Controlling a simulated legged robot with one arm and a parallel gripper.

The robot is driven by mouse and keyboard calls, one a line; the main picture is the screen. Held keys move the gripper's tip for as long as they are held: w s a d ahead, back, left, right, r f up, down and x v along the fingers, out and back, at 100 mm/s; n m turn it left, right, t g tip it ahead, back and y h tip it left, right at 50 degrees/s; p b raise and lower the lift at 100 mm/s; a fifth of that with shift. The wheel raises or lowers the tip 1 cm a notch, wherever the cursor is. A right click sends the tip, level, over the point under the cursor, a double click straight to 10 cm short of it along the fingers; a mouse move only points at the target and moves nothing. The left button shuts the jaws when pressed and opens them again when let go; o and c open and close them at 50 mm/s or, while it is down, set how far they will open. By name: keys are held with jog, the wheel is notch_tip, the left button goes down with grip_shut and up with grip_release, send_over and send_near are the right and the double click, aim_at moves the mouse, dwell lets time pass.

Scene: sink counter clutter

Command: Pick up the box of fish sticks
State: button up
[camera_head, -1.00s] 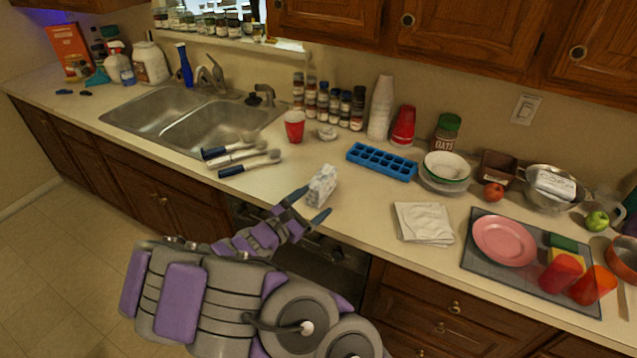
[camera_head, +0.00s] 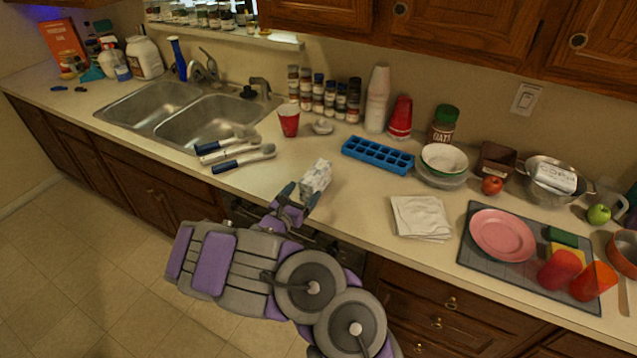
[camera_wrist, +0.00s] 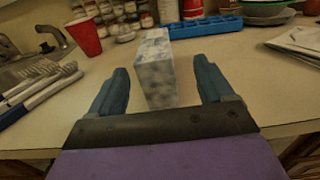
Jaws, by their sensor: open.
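The box of fish sticks (camera_head: 316,177) is a small white and grey speckled box standing on the counter near its front edge. In the wrist view the box (camera_wrist: 156,72) stands upright, centred ahead of and partly between the two fingers. My gripper (camera_head: 300,195) is at the front of the box, its fingers open on either side. In the wrist view my gripper (camera_wrist: 158,92) shows a clear gap between each finger and the box. No print on the box is readable.
A blue ice cube tray (camera_head: 378,154) is behind to the right, with a folded cloth (camera_head: 421,217) at right. The sink (camera_head: 211,122) is at the back left.

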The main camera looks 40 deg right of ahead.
aim_at(311, 176)
jog(key=shift+w+d, duration=0.3)
jog(key=shift+d, duration=0.25)
jog(key=shift+w+d, duration=0.1)
jog(key=shift+w, duration=0.15)
jog(key=shift+w+r+b, duration=0.2)
jog(key=shift+r+b, duration=0.05)
jog(key=shift+b, duration=0.1)
jog(key=b+x, duration=0.1)
jog(key=x, duration=0.5)
jog(key=shift+d+f, duration=0.15)
jog(key=shift+d, duration=0.25)
jog(key=shift+a+r, duration=0.25)
jog(key=shift+a, duration=0.65)
jog(key=shift+c, duration=0.8)
jog(key=shift+r, duration=0.1)
jog(key=shift+c, duration=0.8)
jog(key=shift+d+f, duration=0.2)
jog(key=shift+d, duration=0.45)
jog(key=c, duration=0.6)
jog(key=shift+a, duration=0.1)
jog(key=c, duration=0.3)
jog(key=shift+a, duration=0.25)
jog(key=shift+c, duration=0.9)
jog(key=shift+r, duration=0.1)
